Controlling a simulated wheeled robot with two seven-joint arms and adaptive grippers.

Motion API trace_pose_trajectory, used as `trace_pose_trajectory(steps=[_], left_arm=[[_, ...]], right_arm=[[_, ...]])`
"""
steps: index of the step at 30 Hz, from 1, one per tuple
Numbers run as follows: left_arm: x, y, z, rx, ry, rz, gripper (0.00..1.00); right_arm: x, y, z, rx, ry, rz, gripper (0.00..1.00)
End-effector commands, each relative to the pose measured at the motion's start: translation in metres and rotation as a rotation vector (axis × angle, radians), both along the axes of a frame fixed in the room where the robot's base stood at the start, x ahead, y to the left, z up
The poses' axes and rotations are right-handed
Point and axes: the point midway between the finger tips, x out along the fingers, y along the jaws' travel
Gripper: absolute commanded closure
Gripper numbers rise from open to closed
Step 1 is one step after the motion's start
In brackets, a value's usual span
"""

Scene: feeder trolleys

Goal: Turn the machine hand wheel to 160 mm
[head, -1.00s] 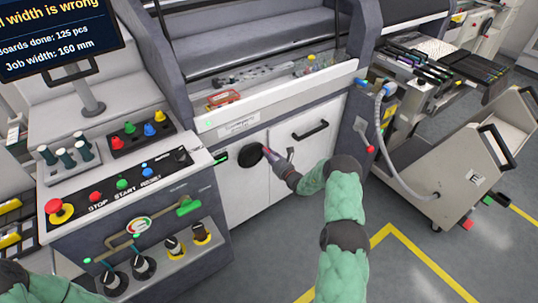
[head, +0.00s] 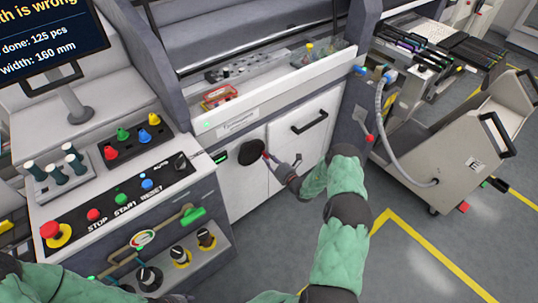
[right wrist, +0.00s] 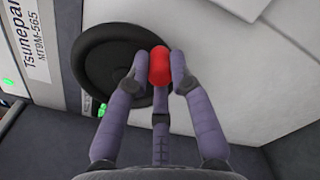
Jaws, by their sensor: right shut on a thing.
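The black round hand wheel (head: 250,150) is on the white front panel of the machine. In the right wrist view the hand wheel (right wrist: 112,68) shows with a red knob (right wrist: 159,66) near its rim. My right gripper (head: 270,160) is at the right side of the wheel. Its fingers (right wrist: 160,72) are closed around the red knob from both sides. A small dark display with green marks (head: 220,157) is left of the wheel; its reading is too small to tell. The screen (head: 50,45) reads job width 160 mm. My left gripper is not clearly seen.
A control panel with buttons (head: 120,195) stands left of the wheel. A door handle (head: 310,122) sticks out to the right of the wheel. A tray ledge (head: 270,105) runs above it. A grey trolley (head: 455,160) stands at the right; the floor before it is clear.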

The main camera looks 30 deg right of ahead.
Motion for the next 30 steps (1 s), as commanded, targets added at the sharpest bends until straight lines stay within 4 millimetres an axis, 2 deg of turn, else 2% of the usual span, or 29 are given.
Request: trace_pose_trajectory(steps=[15,30], left_arm=[[0.0,0.0,-0.007,0.0,0.0,0.0,0.6],[0.0,0.0,-0.006,0.0,0.0,0.0,0.6]], right_arm=[[-0.002,0.02,-0.025,0.488,0.041,-0.001,1.0],[-0.004,0.046,-0.035,0.962,0.076,-0.002,1.0]])
